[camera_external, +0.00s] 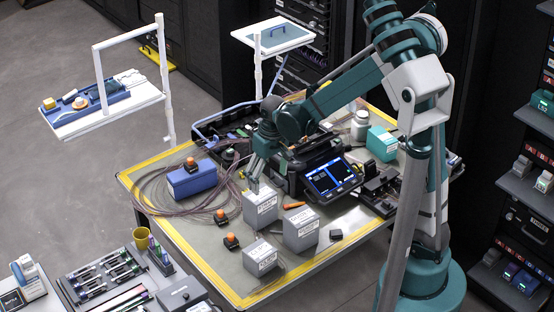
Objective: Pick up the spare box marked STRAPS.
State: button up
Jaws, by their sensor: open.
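Three grey boxes with white labels stand on the front part of the table: a rear-left box (260,209), a right box (301,230) and a front box (260,259). The label print is too small to tell which one reads STRAPS. My gripper (253,184) is open and points down just above and behind the rear-left box. Nothing shows between its fingers. I cannot tell whether a fingertip touches that box.
A blue case (192,180) and coiled fibre lie left of my gripper. A splicer with a lit screen (331,177) stands close on the right. Orange-topped pieces (231,241) sit near the boxes. The table's yellow-edged front left strip is mostly clear.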

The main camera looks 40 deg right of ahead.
aim_at(260, 199)
jog(key=shift+g, duration=0.5)
jog(key=f, duration=0.2)
jog(key=w+a+f, duration=0.1)
jog(key=f, duration=0.1)
jog(key=w+a+f, duration=0.1)
jog(key=f, duration=0.2)
jog(key=shift+a+b, duration=0.15)
jog(key=shift+b, duration=0.25)
jog(key=shift+f, duration=1.3)
jog(key=shift+w+f+b, duration=0.1)
jog(key=shift+f+b, duration=0.6)
jog(key=shift+f, duration=1.9)
jog(key=c, duration=1.1)
